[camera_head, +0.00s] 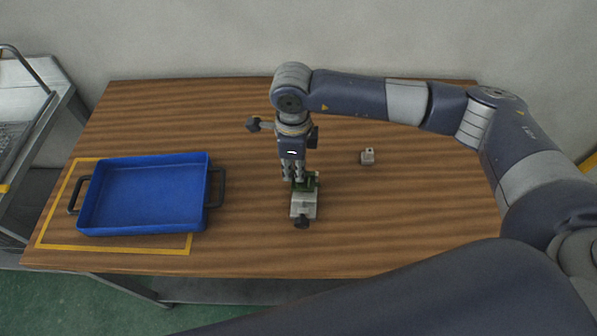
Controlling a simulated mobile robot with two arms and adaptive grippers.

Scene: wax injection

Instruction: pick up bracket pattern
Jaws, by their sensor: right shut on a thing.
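My right gripper (297,181) points down over the middle of the wooden table. A grey block (303,206) with a black knob (302,222) sits just in front of the fingertips, up against the green piece in this view. I cannot tell whether the piece is clear of the block. My left gripper is not in view.
A blue tray (150,226) with dark handles stands empty inside a yellow outline (120,246) at the table's left. A small grey block (368,158) lies right of the gripper. The wooden table (420,215) is bare at the right. A metal cart (65,110) stands left.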

